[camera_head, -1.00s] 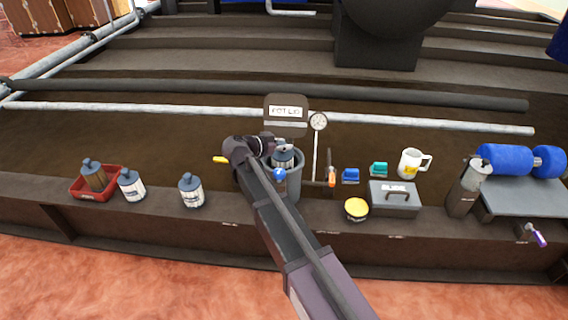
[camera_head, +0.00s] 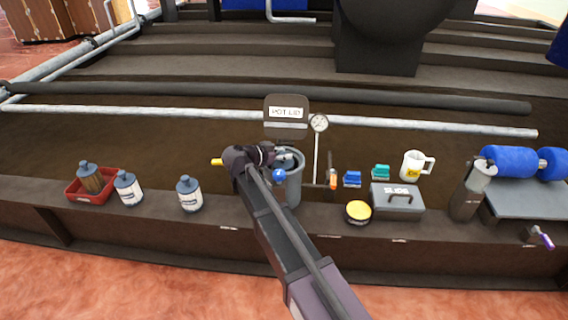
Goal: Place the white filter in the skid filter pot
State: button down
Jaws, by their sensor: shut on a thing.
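The skid filter pot (camera_head: 294,188) is a grey upright cylinder, open at the top. A lid marked POT LID (camera_head: 286,114) stands raised behind it. My gripper (camera_head: 280,158) is at the mouth of the pot, shut on a filter (camera_head: 287,158). Only a little of this filter's dark top shows; its body is hidden inside the pot, so I cannot tell whether it touches the bottom. Two other white filters with blue-grey tops stand on the ledge to the left, one nearer (camera_head: 189,194) and one farther left (camera_head: 127,187).
A red tray (camera_head: 77,195) at the left holds a brown filter (camera_head: 91,178). Right of the pot are a gauge (camera_head: 319,123) on a thin stem, a yellow-topped tin (camera_head: 358,212), a grey box (camera_head: 397,203) and a white mug (camera_head: 415,164). A grey pipe runs behind.

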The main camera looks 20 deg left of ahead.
aim_at(284, 162)
jog(key=shift+f+b, duration=0.65)
jog(key=shift+f, duration=0.35)
jog(key=shift+f+b, duration=0.3)
jog(key=shift+s+d+f+b, duration=0.1)
jog(key=shift+f+b, duration=0.05)
jog(key=shift+b, duration=0.2)
jog(key=shift+c, duration=1.9)
grip_release()
jog(key=shift+d, duration=0.1)
jog(key=shift+s, duration=0.1)
jog(key=shift+r+p, duration=0.25)
jog(key=shift+p, duration=0.15)
